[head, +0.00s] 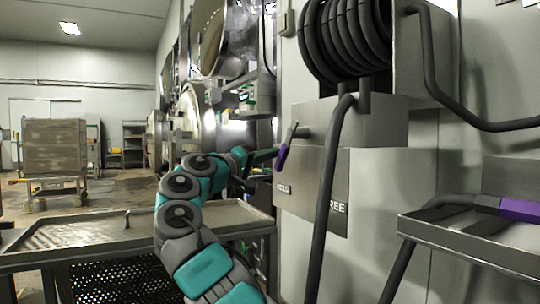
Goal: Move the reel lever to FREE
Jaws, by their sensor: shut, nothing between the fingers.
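The reel lever (283,156) shows a purple grip and a grey shaft on the front of the grey reel box (352,122). It leans to the left side, above a small label that I cannot read surely. The FREE label (338,207) is farther right on the plate below, with its first letter hidden behind the hanging hose (331,190). My gripper (268,154) is shut and empty, just left of the lever's purple grip. I cannot tell whether it touches the grip. My arm reaches up to it from the bottom of the picture.
A coiled dark hose (345,40) sits on the reel above the box. A metal shelf (475,240) with a purple-banded hose tool stands at the right. A steel table (100,235) is at the left, with open floor and a cart (55,150) behind it.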

